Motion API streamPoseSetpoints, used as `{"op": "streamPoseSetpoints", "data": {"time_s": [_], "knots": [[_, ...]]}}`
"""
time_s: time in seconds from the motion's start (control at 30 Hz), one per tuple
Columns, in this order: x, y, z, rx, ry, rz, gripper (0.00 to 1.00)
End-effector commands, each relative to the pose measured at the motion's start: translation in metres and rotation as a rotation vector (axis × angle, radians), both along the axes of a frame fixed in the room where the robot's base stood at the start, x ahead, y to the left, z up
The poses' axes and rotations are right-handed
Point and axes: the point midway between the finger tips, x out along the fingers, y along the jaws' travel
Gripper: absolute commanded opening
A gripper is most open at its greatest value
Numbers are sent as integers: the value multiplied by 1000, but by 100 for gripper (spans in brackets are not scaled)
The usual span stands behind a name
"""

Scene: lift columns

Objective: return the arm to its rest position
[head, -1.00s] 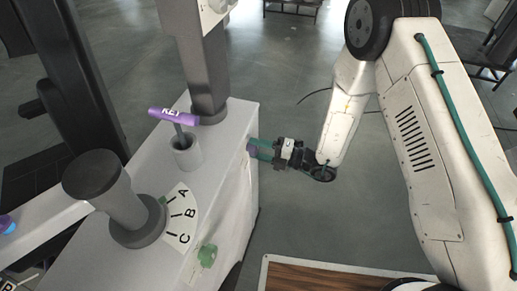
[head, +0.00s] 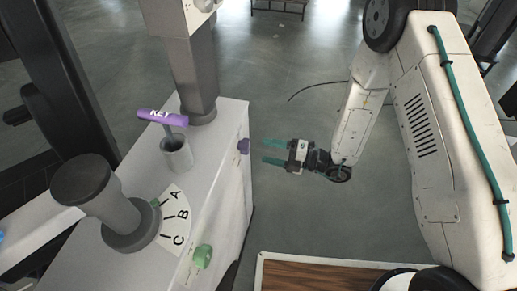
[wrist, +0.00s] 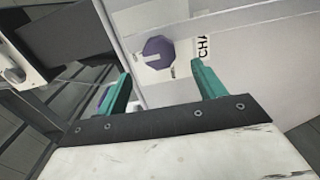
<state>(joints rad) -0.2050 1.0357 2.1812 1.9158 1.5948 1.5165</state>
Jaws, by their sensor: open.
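My gripper (head: 274,152) is open and empty in the head view, with two teal fingers pointing left. It is in the air to the right of the grey cabinet's side face, apart from the purple knob (head: 243,146) there. In the wrist view, my gripper (wrist: 160,85) shows its two teal fingers spread. The purple eight-sided knob (wrist: 159,51) shows ahead between them, on a light panel with partly cut-off lettering. My white arm reaches down from the upper right in the head view.
The grey cabinet (head: 215,165) carries a purple KEY handle (head: 163,116) in a socket, a dark round knob (head: 84,182) by an A-B-C dial (head: 173,222), and a green knob (head: 202,256) on its side. A column (head: 190,75) rises behind. Open floor (head: 300,210) lies right of the cabinet.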

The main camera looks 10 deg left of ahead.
Motion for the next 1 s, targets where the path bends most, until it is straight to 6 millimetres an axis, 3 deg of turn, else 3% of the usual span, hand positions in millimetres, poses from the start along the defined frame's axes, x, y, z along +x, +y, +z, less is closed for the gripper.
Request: {"op": "streamPoseSetpoints", "data": {"time_s": [0.17, 0.77, 0.87, 1.0], "knots": [[-2, -11, 0, 0, 0, 0, 69], [-2, -11, -1, -10, -50, 1, 69], [-13, -10, -3, -34, -145, 52, 69], [-55, -11, 0, -54, -344, 236, 69]]}}
